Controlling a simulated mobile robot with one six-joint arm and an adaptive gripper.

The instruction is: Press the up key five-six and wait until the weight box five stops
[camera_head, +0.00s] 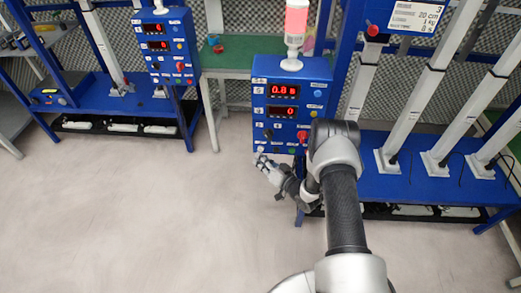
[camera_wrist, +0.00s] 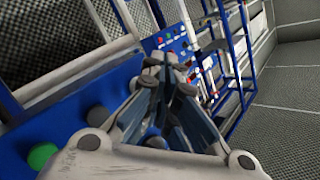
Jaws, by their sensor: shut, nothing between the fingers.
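The blue control box (camera_head: 263,100) stands at the middle of the head view, with red displays reading about 0.8 and 0. Small keys and a red switch (camera_head: 303,137) sit on its face; their labels are too small to read. My gripper (camera_head: 262,160) is at the box's lower left corner, its closed fingertips close to the panel's lower edge; I cannot tell whether they touch a key. In the wrist view my gripper (camera_wrist: 165,62) is shut and empty before a blue panel. I cannot identify key five-six or weight box five.
A red lamp (camera_head: 296,20) stands lit on the box. A second blue control box (camera_head: 165,45) is at the upper left. Blue racks with white posts (camera_head: 408,105) flank the box. A green button (camera_wrist: 42,156) shows in the wrist view. Open floor (camera_head: 120,220) lies in front.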

